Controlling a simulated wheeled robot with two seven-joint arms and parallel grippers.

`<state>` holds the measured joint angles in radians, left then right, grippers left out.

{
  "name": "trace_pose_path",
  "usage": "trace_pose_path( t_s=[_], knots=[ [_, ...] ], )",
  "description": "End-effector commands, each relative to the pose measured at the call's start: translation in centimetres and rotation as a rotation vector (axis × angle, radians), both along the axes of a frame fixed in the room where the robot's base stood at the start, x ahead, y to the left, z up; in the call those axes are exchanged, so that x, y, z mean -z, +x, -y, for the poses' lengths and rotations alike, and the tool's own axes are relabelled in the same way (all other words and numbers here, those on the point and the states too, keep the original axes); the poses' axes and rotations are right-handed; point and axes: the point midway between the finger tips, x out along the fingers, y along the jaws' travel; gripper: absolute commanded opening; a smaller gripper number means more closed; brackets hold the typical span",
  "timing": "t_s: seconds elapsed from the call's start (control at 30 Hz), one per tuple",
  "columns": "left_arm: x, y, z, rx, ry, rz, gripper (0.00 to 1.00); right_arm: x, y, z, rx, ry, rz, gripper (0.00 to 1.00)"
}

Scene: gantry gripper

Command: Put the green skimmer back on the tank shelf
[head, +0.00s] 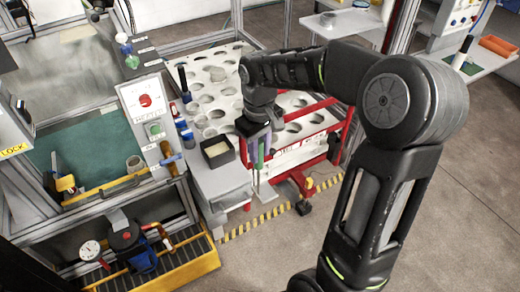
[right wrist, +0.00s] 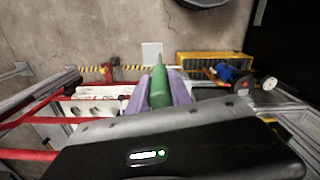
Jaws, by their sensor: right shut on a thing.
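My right gripper (head: 260,152) has purple fingers and is shut on the green handle of the skimmer (head: 260,157). It holds the skimmer beside the red-framed cart, just right of a small black open box. In the right wrist view, the green handle (right wrist: 159,88) sits between the two purple fingers (right wrist: 158,95). A pale thin part hangs below it in the head view. A glass-walled tank (head: 88,150) with a green floor stands at the left. I cannot tell for sure which surface is the tank shelf. My left gripper is not in view.
The black box (head: 217,152) stands on a grey ledge (head: 222,180) near the gripper. A white panel with round holes (head: 205,75) lies behind, with the red frame (head: 335,135) at its right. A yellow tray (head: 175,275) with a gauge and pump is front left. Floor at right is clear.

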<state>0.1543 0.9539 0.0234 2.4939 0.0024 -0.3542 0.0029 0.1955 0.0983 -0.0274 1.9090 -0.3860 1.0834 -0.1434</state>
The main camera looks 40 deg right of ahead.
Motion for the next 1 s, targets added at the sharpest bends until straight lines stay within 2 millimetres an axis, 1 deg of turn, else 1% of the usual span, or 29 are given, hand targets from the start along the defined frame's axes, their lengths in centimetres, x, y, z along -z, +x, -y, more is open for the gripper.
trace_pose_path(
  t_s=[0.03,0.27,0.37,0.57,0.7,0.8,0.9,1.0],
  knots=[
    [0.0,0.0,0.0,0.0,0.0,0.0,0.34,0.7,0.2,-0.7,-0.003,0.002,-0.003,0.0],
    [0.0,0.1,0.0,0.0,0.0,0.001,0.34,3.7,1.0,-3.1,0.012,0.002,-0.004,0.0],
    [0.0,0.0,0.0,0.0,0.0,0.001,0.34,5.6,1.4,-4.6,0.02,0.002,-0.006,0.0],
    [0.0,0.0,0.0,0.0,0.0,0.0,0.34,10.4,2.7,-8.4,0.043,0.001,-0.007,0.0],
    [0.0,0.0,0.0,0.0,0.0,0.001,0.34,14.6,3.8,-11.7,0.064,0.001,-0.008,0.0],
    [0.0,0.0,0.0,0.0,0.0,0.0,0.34,17.1,4.6,-13.7,0.08,0.001,-0.005,0.0],
    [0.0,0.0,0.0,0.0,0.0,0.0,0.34,18.6,5.1,-14.9,0.091,0.001,-0.003,0.0],
    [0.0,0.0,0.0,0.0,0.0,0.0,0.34,18.4,5.2,-14.6,0.097,0.002,0.0,0.0]
  ],
)
